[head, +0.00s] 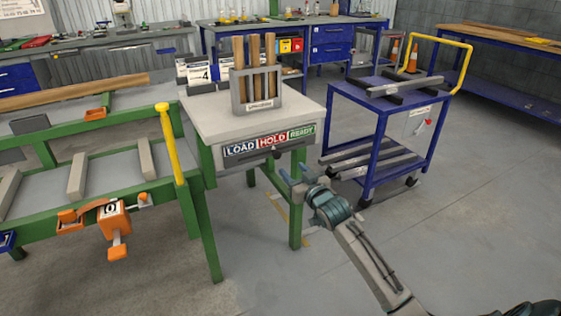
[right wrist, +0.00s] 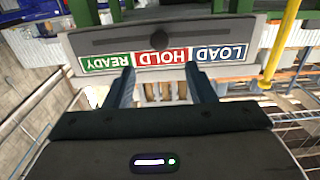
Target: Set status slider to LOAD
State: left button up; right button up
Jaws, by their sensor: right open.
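The status slider's dark round knob (head: 277,154) sits in a slot under the label strip on the front of a white-topped stand. The strip reads LOAD (head: 240,149) in blue, HOLD (head: 272,141) in red and READY (head: 302,134) in green. In the right wrist view, which is upside down, the knob (right wrist: 160,40) lines up with HOLD (right wrist: 162,57). My right gripper (head: 291,171) is open and empty in front of the stand, slightly below the knob. In the right wrist view its fingertips (right wrist: 160,72) are apart, pointing toward the panel. My left gripper is not in view.
On the stand (head: 207,118), a grey holder (head: 256,101) carries upright wooden sticks. A green runout table (head: 90,200) with a yellow post (head: 171,143) adjoins on the left. A blue cart (head: 375,135) stands to the right. The floor at lower right is clear.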

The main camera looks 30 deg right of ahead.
aim_at(278, 155)
jog(key=w+b, duration=0.1)
jog(key=w, duration=0.7)
jog(key=shift+w+f, duration=0.1)
jog(key=shift+w, duration=0.45)
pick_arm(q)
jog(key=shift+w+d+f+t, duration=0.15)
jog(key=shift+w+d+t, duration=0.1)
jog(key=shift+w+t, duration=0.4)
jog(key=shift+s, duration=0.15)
pick_arm(e)
grip_shut()
